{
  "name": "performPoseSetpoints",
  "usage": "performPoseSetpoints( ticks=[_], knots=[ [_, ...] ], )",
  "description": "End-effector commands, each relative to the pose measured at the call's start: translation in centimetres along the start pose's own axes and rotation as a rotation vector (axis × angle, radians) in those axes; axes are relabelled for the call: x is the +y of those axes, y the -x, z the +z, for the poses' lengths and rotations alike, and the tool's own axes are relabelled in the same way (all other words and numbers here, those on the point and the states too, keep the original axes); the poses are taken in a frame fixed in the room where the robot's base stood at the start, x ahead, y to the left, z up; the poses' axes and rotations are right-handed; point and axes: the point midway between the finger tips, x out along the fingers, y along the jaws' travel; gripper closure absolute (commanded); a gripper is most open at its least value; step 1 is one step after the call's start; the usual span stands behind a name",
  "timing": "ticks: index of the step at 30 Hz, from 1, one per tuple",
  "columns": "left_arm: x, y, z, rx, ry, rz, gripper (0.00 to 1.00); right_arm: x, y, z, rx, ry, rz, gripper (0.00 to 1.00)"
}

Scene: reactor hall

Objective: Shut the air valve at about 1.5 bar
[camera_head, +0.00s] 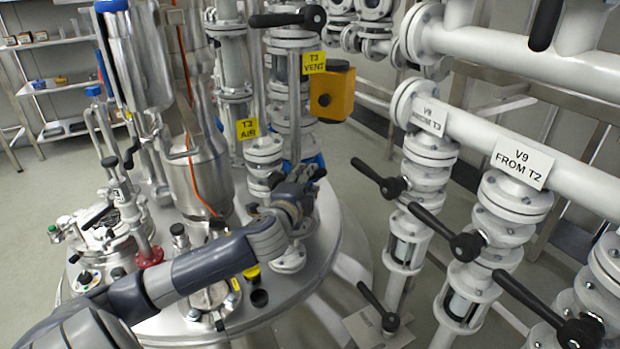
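The yellow "T3 AIR" label (247,128) hangs on a pipe stack above the steel reactor lid. Below it, the flanged air line (264,152) runs down to the lid. My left gripper (308,180) is at the lower part of this line, over the lid. It covers the place where the valve's handle would be, so I cannot tell the handle's position or whether the fingers are around it. The fingers are small and dark, and their opening is unclear. No readable pressure gauge shows. My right gripper is not in view.
A "T3 VENT" label (314,62), a yellow box (332,92) and a black handle (288,18) are above and behind. White pipes with black levers, one marked "V9 FROM T2" (523,164), stand at the right. The tall steel vessel (200,165) is left of my gripper.

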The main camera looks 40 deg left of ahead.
Motion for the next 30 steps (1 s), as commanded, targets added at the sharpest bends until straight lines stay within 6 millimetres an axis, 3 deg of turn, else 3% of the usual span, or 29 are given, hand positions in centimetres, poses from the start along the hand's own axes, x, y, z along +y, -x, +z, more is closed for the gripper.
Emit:
performPoseSetpoints(
  ticks=[7, 19, 24, 30],
  knots=[
    [0.0, -2.5, 0.0, -0.001, -0.001, 0.0, 0.61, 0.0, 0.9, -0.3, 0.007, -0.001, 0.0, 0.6],
    [0.0, -3.1, 0.0, 0.0, 0.0, 0.001, 0.61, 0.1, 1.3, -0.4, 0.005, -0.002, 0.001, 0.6],
    [0.0, -3.0, 0.0, 0.0, 0.0, 0.001, 1.0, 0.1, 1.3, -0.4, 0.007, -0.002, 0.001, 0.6],
    [0.1, -3.0, 0.0, 0.0, 0.0, 0.001, 1.0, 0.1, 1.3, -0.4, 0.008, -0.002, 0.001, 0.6]
  ],
)
